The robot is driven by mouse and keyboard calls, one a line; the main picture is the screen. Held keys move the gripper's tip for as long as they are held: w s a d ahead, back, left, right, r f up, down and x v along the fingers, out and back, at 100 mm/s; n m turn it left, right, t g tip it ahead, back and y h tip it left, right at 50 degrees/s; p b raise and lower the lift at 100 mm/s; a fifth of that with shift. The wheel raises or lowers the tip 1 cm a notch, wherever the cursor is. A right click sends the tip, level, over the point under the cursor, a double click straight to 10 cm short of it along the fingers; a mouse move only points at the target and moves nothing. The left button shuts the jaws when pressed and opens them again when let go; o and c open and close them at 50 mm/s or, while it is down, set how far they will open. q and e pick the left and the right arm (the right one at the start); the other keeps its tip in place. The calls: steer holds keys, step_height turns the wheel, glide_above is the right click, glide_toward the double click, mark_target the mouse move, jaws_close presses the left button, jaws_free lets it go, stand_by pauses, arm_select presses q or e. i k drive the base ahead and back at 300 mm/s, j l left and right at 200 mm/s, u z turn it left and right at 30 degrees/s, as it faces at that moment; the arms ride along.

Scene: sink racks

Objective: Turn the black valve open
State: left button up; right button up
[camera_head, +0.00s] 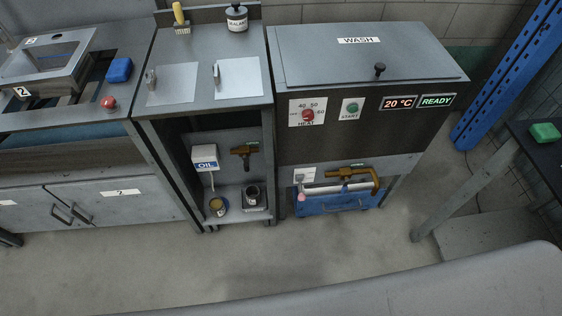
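A dark brass valve-like fitting (244,152) is mounted on the back panel of the open bay in the middle unit, right of the white OIL box (205,158). Handle positions are too small to tell. Neither of my grippers is in view.
The wash unit (365,55) has a lid with a black knob (380,69), a red heat dial (308,115) and a green start button (352,107). A blue post (505,75) and a side table are at right. The floor in front is clear.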

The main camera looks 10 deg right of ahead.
mark_target(247, 167)
steer(key=j+z, duration=0.2)
steer(key=z, duration=0.25)
steer(key=j+z, duration=0.25)
steer(key=z, duration=0.25)
steer(key=j+z, duration=0.2)
steer(key=z, duration=0.25)
steer(key=j+z, duration=0.2)
steer(key=z, duration=0.25)
steer(key=k+j+z, duration=0.15)
steer(key=j, duration=0.3)
steer(key=k+j+z, duration=0.15)
steer(key=k+j, duration=0.2)
steer(key=k+j+z, duration=0.15)
steer(key=j, duration=0.3)
steer(key=k, duration=0.1)
